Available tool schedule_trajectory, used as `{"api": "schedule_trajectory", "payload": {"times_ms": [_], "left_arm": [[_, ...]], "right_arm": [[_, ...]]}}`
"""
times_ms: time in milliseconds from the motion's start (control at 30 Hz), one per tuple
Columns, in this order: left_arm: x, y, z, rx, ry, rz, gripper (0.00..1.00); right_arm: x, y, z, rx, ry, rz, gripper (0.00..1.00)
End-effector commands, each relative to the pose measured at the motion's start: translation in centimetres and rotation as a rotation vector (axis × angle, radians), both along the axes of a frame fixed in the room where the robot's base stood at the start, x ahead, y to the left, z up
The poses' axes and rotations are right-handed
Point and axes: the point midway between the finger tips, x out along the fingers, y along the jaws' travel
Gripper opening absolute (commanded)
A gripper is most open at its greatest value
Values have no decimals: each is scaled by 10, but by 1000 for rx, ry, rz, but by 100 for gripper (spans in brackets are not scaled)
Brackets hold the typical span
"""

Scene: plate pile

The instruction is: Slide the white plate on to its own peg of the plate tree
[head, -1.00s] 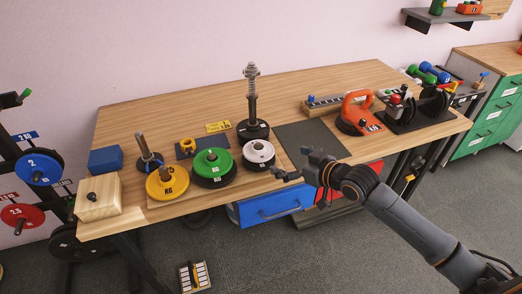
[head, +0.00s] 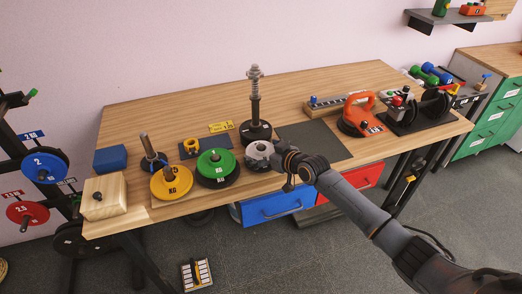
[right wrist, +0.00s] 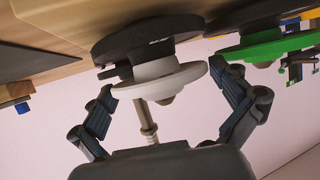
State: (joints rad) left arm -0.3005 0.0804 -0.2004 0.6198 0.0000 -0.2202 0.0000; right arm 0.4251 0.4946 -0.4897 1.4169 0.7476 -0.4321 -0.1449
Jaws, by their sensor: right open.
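The white plate (head: 257,149) lies on top of a black plate near the table's front edge, right of the green plate. It also shows in the right wrist view (right wrist: 150,78), upside down against the black plate (right wrist: 140,38). My right gripper (head: 278,152) is at the white plate's right side and partly hides it. In the right wrist view its open fingers (right wrist: 165,80) stand on either side of the white plate, with gaps visible. A rack at the left, apparently the plate tree, carries a blue plate (head: 44,166) and a red plate (head: 27,213). My left gripper is out of view.
A green plate (head: 216,160) and a yellow plate (head: 171,186) lie left of the white one. A black-based post with a spring (head: 255,105) stands behind. A wooden block (head: 104,198) and blue block (head: 111,158) sit at the table's left. A dark mat (head: 318,142) is bare.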

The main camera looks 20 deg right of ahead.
Motion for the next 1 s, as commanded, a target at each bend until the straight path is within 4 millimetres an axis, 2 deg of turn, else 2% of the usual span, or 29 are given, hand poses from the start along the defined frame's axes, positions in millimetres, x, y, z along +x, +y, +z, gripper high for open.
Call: {"api": "schedule_trajectory", "payload": {"times_ms": [300, 367, 600, 667, 867, 1000], "left_arm": [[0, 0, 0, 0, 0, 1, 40], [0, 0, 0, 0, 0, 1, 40], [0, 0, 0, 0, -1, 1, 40], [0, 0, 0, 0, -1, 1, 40], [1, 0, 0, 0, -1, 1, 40], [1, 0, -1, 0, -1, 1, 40]], "right_arm": [[5, 2, -3, 0, 0, 0, 100], [5, 2, -3, 0, 0, 0, 90], [5, 2, -3, 0, 1, 0, 41], [6, 2, 0, 2, -5, 0, 32], [6, 2, 1, 1, -5, 0, 32], [6, 3, 16, 2, -9, 2, 32]]}}
